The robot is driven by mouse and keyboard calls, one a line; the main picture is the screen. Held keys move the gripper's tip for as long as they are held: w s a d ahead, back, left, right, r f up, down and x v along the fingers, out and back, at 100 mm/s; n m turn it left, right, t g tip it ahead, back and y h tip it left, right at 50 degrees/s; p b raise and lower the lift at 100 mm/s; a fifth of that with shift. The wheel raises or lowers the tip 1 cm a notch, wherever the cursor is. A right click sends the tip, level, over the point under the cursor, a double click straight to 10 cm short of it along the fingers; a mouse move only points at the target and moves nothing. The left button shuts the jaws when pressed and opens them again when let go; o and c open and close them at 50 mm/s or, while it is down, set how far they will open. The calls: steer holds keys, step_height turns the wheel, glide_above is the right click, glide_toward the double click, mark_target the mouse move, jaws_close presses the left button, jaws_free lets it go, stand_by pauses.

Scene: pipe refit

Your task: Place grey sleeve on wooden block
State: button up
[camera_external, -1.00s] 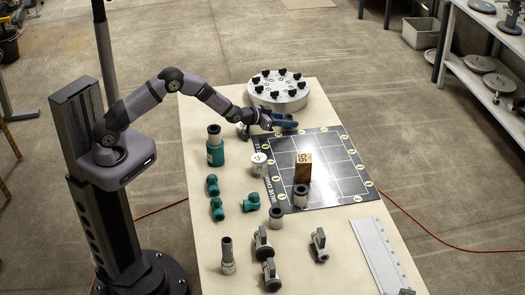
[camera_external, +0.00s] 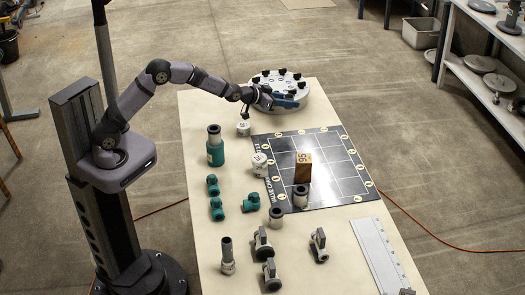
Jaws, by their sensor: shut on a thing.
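My gripper (camera_external: 246,114) points down over the back left of the table, and its dark jaws are small in the picture. A small pale cylinder (camera_external: 243,128) is at its fingertips, and the jaws appear shut on it. I cannot tell if it touches the table or if it is the grey sleeve. The wooden block (camera_external: 303,171), marked 95, stands upright on the dark gridded mat (camera_external: 344,167), to the right of and nearer than my gripper. Two short dark-topped grey pieces stand near the block, one on the mat (camera_external: 300,198) and one at its front edge (camera_external: 277,218).
A round flange with black knobs (camera_external: 270,89) is close behind my gripper. A tall green fitting (camera_external: 215,152) and another pale cylinder (camera_external: 258,165) stand nearby. Smaller green fittings (camera_external: 217,210) and valves (camera_external: 270,275) occupy the front left. The mat's right side is clear.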

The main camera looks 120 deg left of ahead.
steer(key=w+d+r+m+t+h+p, duration=0.1)
steer(key=w+d+r+m+t+p, duration=0.15)
steer(key=w+d, duration=0.45)
steer(key=w+d+r+m+t+h+p, duration=0.1)
steer(key=w+d+r+p, duration=0.25)
steer(key=w+d, duration=0.35)
step_height(320, 180, up, 4)
steer(key=g+p, duration=0.1)
steer(key=p, duration=0.2)
glide_above(304, 158)
steer(key=shift+n, duration=0.45)
steer(key=shift+f, duration=0.1)
steer(key=shift+f, duration=4.85)
steer(key=shift+f+b, duration=0.1)
steer(key=shift+b, duration=0.25)
